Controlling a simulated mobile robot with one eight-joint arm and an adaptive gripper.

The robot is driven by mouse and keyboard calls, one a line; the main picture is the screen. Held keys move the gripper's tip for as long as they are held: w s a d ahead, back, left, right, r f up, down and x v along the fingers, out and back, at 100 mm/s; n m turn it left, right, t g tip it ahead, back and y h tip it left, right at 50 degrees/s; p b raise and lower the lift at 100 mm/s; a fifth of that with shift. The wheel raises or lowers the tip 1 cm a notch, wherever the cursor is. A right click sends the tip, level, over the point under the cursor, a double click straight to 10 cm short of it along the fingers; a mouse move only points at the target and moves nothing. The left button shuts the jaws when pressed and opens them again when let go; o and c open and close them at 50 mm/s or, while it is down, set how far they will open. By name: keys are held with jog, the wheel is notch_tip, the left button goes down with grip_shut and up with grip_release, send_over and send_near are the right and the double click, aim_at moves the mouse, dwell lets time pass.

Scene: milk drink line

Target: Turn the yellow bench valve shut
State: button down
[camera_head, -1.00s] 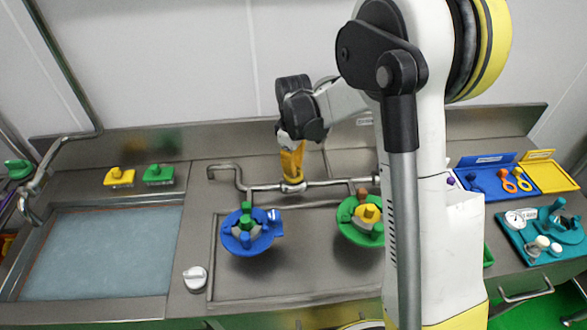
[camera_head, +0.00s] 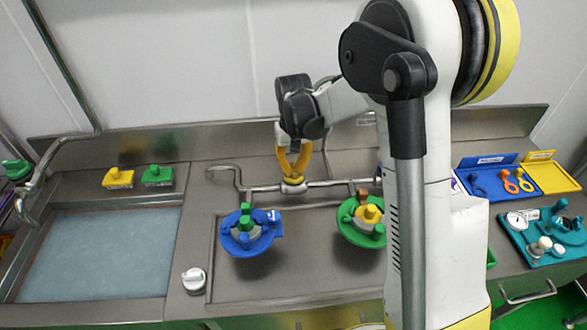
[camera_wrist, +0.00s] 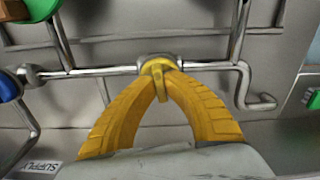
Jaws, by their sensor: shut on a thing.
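The yellow bench valve sits on the steel pipe behind the two hoppers. Its yellow handle (camera_wrist: 160,82) shows in the wrist view between my fingertips and lies across the pipe's run. My gripper (camera_head: 292,178) has two yellow curved fingers that come down onto the valve from above. In the wrist view my gripper (camera_wrist: 158,66) has its tips close together at the handle, with a gap between the fingers behind them. It is shut on the handle. In the head view the fingers hide most of the valve.
A blue round fixture (camera_head: 247,236) and a green one (camera_head: 362,222) stand in front of the pipe. A white knob (camera_head: 195,280) is at the front left. A sink (camera_head: 100,250) lies left, with yellow (camera_head: 118,178) and green (camera_head: 158,176) brushes behind it. Coloured trays stand right.

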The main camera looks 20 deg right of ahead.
aim_at(294, 168)
jog(key=shift+m, duration=0.7)
jog(key=c, duration=1.5)
grip_release()
notch_tip(294, 168, up, 12)
jog(key=shift+r, duration=0.1)
